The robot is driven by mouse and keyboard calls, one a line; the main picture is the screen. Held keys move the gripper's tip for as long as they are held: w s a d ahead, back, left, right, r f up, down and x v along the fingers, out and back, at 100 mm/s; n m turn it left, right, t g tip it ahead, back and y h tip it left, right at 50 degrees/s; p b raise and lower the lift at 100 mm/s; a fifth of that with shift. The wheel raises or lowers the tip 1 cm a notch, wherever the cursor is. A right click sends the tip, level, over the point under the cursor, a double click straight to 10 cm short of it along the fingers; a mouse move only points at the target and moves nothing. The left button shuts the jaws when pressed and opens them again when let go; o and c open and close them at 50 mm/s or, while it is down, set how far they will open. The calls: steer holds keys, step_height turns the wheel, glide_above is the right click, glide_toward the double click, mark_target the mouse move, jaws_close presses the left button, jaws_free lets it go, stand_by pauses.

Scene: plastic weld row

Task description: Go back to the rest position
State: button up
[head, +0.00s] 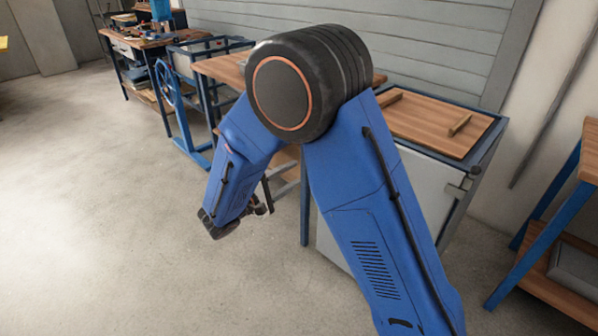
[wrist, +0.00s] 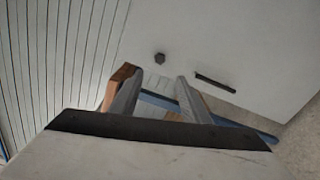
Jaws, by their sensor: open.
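My blue arm with its black elbow joint fills the middle of the head view. It is bent, with the forearm hanging down to the left over the concrete floor. My gripper shows only in part in the head view, behind the forearm's lower end, so its fingers are hard to make out there. In the wrist view my gripper (wrist: 158,92) has two grey fingers standing apart. I see nothing held between them.
A cabinet (head: 420,178) with a wooden top (head: 425,123) stands behind my arm. Workbenches (head: 150,42) and a blue handwheel (head: 166,82) line the wall at the back left. A blue-legged table (head: 545,205) is at right. The floor (head: 90,220) at left is clear.

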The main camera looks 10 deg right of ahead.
steer(key=shift+s+a, duration=0.2)
steer(key=shift+a, duration=0.1)
steer(key=s+d+r+m+g+y, duration=0.2)
steer(key=s+d+r+m+g, duration=0.15)
steer(key=s+d, duration=0.45)
steer(key=s+d+r+m+g+y, duration=0.2)
steer(key=s+d+g, duration=0.3)
steer(key=d, duration=0.7)
steer(key=s+r+m+t+y, duration=0.1)
steer(key=s+y, duration=0.4)
steer(key=s, duration=0.5)
steer(key=s+r+m+t+y, duration=0.1)
steer(key=s+m+y, duration=0.2)
steer(key=s, duration=0.7)
steer(key=shift+d+r+t+y, duration=0.35)
steer(key=shift+d+y, duration=0.05)
steer(key=shift+y, duration=0.9)
steer(key=shift+m, duration=0.25)
